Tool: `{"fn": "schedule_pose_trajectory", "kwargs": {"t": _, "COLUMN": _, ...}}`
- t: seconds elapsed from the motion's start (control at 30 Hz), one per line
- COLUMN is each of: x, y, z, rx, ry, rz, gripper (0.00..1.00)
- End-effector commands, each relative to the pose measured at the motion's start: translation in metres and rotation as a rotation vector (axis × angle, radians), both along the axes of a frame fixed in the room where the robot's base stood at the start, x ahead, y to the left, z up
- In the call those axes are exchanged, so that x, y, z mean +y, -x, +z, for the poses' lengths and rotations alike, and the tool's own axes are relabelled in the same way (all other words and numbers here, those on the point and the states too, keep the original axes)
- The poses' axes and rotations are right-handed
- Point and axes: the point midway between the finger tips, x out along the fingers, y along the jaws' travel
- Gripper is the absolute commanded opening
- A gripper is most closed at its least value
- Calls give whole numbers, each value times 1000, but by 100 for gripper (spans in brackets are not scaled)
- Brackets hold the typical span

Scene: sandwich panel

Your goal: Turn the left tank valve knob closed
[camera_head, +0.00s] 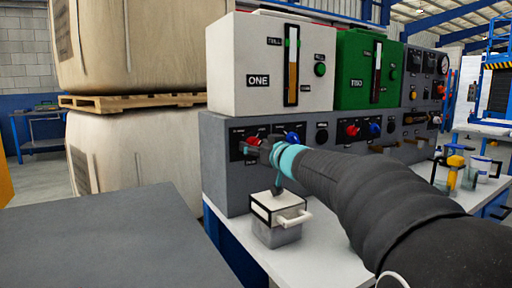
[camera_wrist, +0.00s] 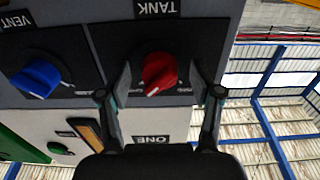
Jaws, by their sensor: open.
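The left tank valve knob (camera_wrist: 158,72) is red, sits under a TANK label and lies between my gripper's two fingers in the wrist view. In the head view this red knob (camera_head: 253,140) shows on the grey panel below the white tank marked ONE (camera_head: 225,65). My gripper (camera_head: 258,150) is open at the panel front; it also shows in the wrist view (camera_wrist: 161,82), with a finger on each side of the knob. I cannot tell whether the fingers touch it. The knob's pointer is slanted in the wrist view.
A blue VENT knob (camera_wrist: 38,78) is close beside the red one. A green tank (camera_head: 352,70) has its own red knob (camera_head: 351,130) and blue knob (camera_head: 374,129) below. A small box with a handle (camera_head: 277,235) stands on the white table (camera_head: 330,262) under my arm.

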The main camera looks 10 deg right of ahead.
Motion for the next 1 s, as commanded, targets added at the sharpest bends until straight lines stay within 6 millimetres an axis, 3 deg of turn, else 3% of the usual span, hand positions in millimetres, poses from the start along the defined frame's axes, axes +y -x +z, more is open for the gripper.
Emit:
{"fn": "schedule_pose_trajectory", "kwargs": {"t": 0.07, "x": 0, "y": 0, "z": 0, "rx": 0, "ry": 0, "rz": 0, "gripper": 65}}
{"fn": "schedule_pose_trajectory", "kwargs": {"t": 0.3, "x": 0, "y": 0, "z": 0, "rx": 0, "ry": 0, "rz": 0, "gripper": 7}}
{"fn": "schedule_pose_trajectory", "kwargs": {"t": 0.33, "x": 0, "y": 0, "z": 0, "rx": 0, "ry": 0, "rz": 0, "gripper": 5}}
{"fn": "schedule_pose_trajectory", "kwargs": {"t": 0.67, "x": 0, "y": 0, "z": 1, "rx": -14, "ry": 40, "rz": 1, "gripper": 5}}
{"fn": "schedule_pose_trajectory", "kwargs": {"t": 1.0, "x": 0, "y": 0, "z": 1, "rx": -84, "ry": 256, "rz": 0, "gripper": 5}}
